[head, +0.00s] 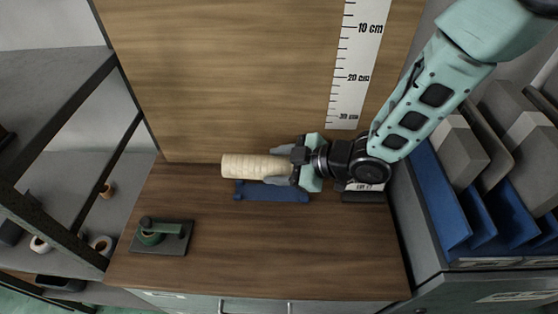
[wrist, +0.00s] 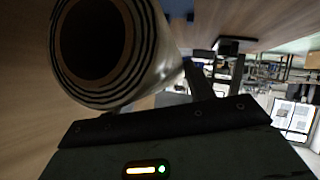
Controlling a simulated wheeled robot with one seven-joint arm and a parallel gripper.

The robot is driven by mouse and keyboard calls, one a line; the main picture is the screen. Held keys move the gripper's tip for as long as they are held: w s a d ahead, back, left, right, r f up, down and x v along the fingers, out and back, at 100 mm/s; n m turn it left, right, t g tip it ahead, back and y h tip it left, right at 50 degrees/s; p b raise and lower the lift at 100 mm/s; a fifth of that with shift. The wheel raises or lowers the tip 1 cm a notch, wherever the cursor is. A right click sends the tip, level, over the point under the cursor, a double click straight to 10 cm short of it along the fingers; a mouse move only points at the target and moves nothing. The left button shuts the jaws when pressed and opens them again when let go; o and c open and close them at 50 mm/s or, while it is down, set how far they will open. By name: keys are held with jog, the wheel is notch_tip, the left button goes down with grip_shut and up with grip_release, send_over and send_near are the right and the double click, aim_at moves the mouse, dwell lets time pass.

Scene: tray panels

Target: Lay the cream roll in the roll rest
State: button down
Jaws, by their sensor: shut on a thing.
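The cream roll (head: 250,167) lies sideways in my gripper (head: 283,169), which is shut on its right end. In the wrist view the roll (wrist: 160,55) fills the upper left, with its dark hollow core facing the camera. A gripper finger (wrist: 198,82) shows beside it.
A dark plate with a green round part and lever (head: 160,236) stands at the worktop's left. A wooden back panel with a ruler (head: 358,65) rises behind. A dark labelled block (head: 362,192) is under my arm. Blue racks of grey panels (head: 455,190) stand right. The front worktop (head: 270,255) is clear.

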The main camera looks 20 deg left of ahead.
jog(key=shift+f+b, duration=1.95)
jog(key=shift+f, duration=0.9)
jog(key=shift+f, duration=0.15)
jog(key=shift+c, duration=2.4)
grip_release()
jog(key=shift+d, duration=0.15)
jog(key=b+v, duration=0.2)
jog(key=v, duration=0.9)
jog(key=shift+d+r, duration=0.25)
